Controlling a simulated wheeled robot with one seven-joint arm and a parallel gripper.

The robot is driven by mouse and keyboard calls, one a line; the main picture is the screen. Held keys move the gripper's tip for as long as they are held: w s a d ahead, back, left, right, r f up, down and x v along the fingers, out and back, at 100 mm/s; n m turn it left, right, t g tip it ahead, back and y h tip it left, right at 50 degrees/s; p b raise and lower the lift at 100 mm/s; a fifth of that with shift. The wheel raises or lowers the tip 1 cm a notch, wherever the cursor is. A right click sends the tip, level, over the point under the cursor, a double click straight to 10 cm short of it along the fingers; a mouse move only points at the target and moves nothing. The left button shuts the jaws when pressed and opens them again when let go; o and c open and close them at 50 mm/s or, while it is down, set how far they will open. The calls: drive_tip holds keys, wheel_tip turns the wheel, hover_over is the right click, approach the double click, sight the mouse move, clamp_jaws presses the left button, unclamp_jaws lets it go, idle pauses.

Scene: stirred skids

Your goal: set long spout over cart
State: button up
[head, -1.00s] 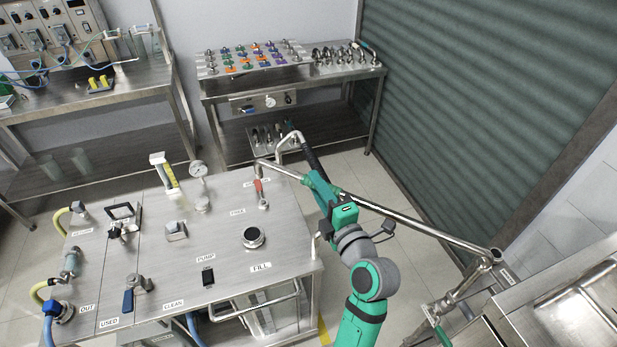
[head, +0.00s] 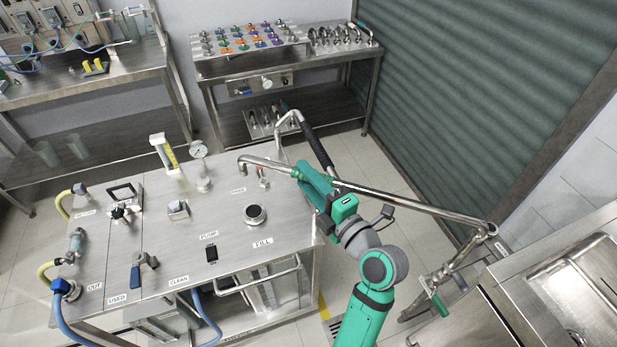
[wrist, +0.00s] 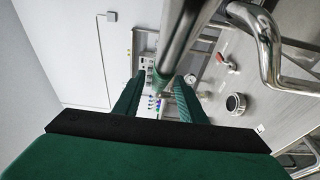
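The long spout (head: 410,203) is a thin metal pipe that runs from a jointed mount at the right to a down-bent tip at the left. The tip is above the far right part of the steel cart top (head: 225,240), behind the round FILL port (head: 255,214). My gripper (head: 299,172) is at the spout near its tip end. In the wrist view the spout (wrist: 180,40) passes between the two green fingers (wrist: 158,95), which close around its green collar. The exact finger contact is partly hidden.
A bent push handle with a black grip (head: 317,148) rises at the cart's right end, close to my gripper. A red-handled valve (head: 263,178) and a gauge (head: 199,150) stand on the cart. A steel sink (head: 580,290) is at right. Bare floor lies behind the cart.

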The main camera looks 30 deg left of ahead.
drive_tip(key=v, duration=1)
drive_tip(key=shift+s+d, duration=0.15)
drive_tip(key=shift+d, duration=0.2)
idle(0.3)
